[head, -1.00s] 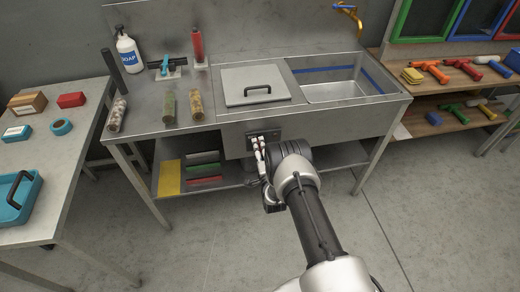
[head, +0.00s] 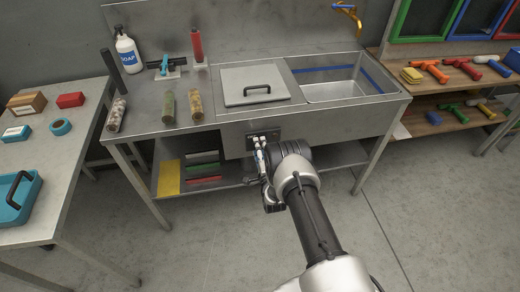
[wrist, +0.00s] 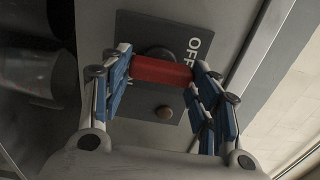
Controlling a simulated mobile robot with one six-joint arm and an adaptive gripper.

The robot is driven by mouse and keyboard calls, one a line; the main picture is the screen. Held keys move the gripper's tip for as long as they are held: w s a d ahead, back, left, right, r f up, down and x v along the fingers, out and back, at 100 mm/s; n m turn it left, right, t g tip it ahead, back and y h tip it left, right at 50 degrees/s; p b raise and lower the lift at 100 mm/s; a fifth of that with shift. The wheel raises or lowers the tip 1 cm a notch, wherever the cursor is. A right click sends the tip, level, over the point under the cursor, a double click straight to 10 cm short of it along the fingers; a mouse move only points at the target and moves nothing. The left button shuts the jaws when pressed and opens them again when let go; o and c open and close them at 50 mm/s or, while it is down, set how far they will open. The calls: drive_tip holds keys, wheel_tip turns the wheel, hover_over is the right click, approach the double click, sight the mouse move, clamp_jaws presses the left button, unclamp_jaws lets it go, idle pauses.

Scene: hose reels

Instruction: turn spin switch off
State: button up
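The spin switch has a dark panel (wrist: 155,28) under the sink unit's front, with white "OFF" lettering at its upper right and partly hidden lettering at lower left. It shows small in the head view (head: 264,136). Its red bar handle (wrist: 160,72) lies nearly crosswise in the wrist view. My gripper (wrist: 158,70) has its blue-padded fingers at the two ends of the bar, seeming to press on it. In the head view my gripper (head: 259,155) is right before the panel, and the handle is mostly hidden.
Above the switch are a lidded basin (head: 254,84) and an open sink (head: 340,88). A lower shelf (head: 218,181) holds coloured items to the left. A table (head: 55,160) stands at left, and a wooden shelf (head: 425,122) with coloured nozzles at right. The floor around is clear.

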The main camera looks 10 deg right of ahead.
drive_tip(key=o, duration=0.4)
drive_tip(key=s, duration=1.2)
idle(0.3)
